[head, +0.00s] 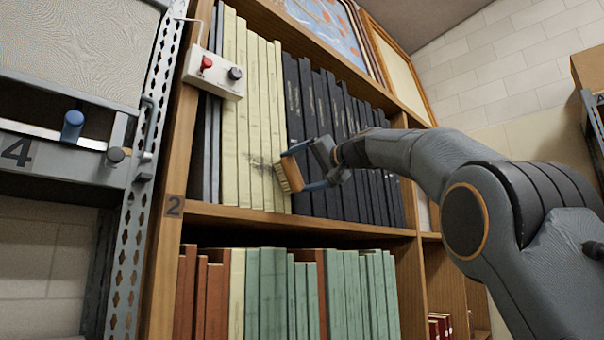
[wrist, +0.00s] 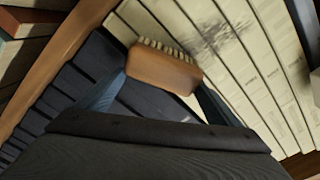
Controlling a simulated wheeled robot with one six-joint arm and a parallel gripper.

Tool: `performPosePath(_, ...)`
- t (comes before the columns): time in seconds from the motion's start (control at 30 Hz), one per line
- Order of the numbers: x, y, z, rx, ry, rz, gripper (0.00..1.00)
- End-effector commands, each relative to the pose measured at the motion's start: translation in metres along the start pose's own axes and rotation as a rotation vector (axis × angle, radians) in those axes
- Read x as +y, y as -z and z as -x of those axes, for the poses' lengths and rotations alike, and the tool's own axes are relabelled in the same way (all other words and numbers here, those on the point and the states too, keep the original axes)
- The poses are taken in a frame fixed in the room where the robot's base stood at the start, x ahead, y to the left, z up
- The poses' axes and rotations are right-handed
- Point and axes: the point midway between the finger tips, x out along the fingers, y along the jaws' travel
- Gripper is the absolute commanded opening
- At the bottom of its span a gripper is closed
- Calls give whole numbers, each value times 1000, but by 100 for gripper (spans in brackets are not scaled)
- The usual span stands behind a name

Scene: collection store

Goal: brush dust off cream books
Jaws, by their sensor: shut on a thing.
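Several tall cream books (head: 243,120) stand upright on the upper shelf in the head view. They also fill the upper right of the wrist view (wrist: 255,75). A dark dust patch (wrist: 212,38) marks their spines, and it shows as a grey smudge in the head view (head: 260,162). My gripper (head: 300,177) is shut on a wooden brush (head: 290,174) with pale bristles. The brush (wrist: 165,70) lies across the fingers in the wrist view, its bristles toward the cream spines beside the dust. Whether the bristles touch the spines I cannot tell.
Dark books (head: 318,105) stand right of the cream ones. A box with red and black knobs (head: 215,73) hangs at the upper left, in front of the spines. The shelf board (head: 310,222) runs below, with green and brown books (head: 275,295) underneath.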

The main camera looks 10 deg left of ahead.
Motion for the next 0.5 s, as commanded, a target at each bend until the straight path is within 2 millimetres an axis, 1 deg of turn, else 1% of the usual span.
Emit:
performPosePath(0.03, -3, -5, -1, -2, 3, 1, 51)
performPosePath(0.2, -13, -16, -1, -3, 4, 0, 51)
performPosePath(0.3, -18, -20, -1, -3, 3, 0, 51)
performPosePath(0.5, -21, -23, -1, -2, 3, 0, 51)
